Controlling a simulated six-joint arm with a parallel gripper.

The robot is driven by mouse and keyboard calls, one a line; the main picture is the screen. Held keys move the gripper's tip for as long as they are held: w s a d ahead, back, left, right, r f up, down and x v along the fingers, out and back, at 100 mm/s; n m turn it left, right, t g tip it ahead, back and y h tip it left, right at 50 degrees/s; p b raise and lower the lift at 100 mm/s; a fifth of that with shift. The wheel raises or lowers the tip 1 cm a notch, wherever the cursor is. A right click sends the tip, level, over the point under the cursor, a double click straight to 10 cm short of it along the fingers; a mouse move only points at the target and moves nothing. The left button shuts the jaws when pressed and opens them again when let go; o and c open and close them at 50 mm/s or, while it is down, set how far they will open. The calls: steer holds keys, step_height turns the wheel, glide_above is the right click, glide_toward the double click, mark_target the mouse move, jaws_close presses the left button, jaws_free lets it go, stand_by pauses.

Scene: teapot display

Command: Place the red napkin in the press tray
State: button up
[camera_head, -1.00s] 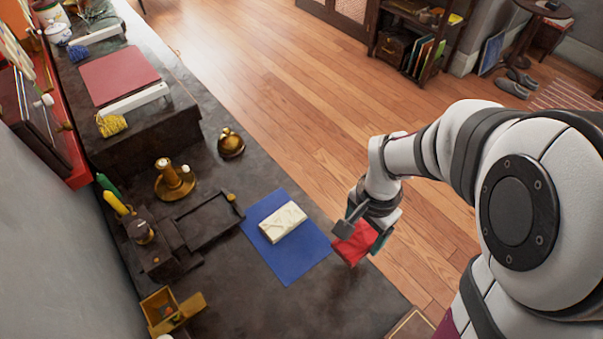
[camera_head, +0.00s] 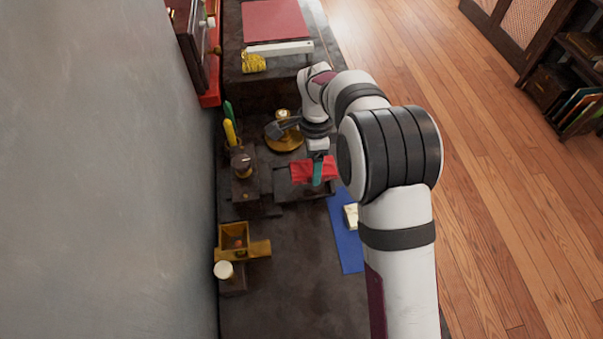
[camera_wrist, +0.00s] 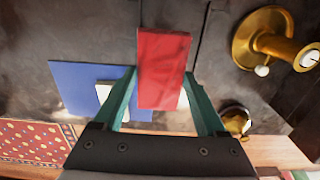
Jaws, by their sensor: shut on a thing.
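The red napkin (camera_head: 301,169) is a folded red block held between the green fingers of my gripper (camera_head: 318,172). In the wrist view the napkin (camera_wrist: 163,55) sticks out ahead of the two fingers (camera_wrist: 160,75), which are shut on its sides. The press tray (camera_head: 283,187) is a dark, shallow tray, seen under and around the napkin in the head view. The napkin looks to be over the tray, and it hides part of it. I cannot tell whether they touch.
A brass candlestick (camera_head: 284,143) stands just behind the tray, close to my wrist. The dark press post (camera_head: 243,180) is to the left. A blue mat (camera_head: 347,250) with a cream bundle (camera_head: 351,216) lies to the right. A wooden box (camera_head: 234,237) sits nearer.

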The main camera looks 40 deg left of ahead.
mark_target(301, 165)
steer(key=a+f, duration=0.1)
steer(key=s+a+f, duration=0.1)
steer(key=shift+a, duration=0.35)
step_height(301, 165, down, 3)
steer(key=shift+a+f, duration=0.1)
steer(key=shift+f, duration=0.35)
steer(key=shift+f, duration=0.15)
steer(key=o, duration=1.1)
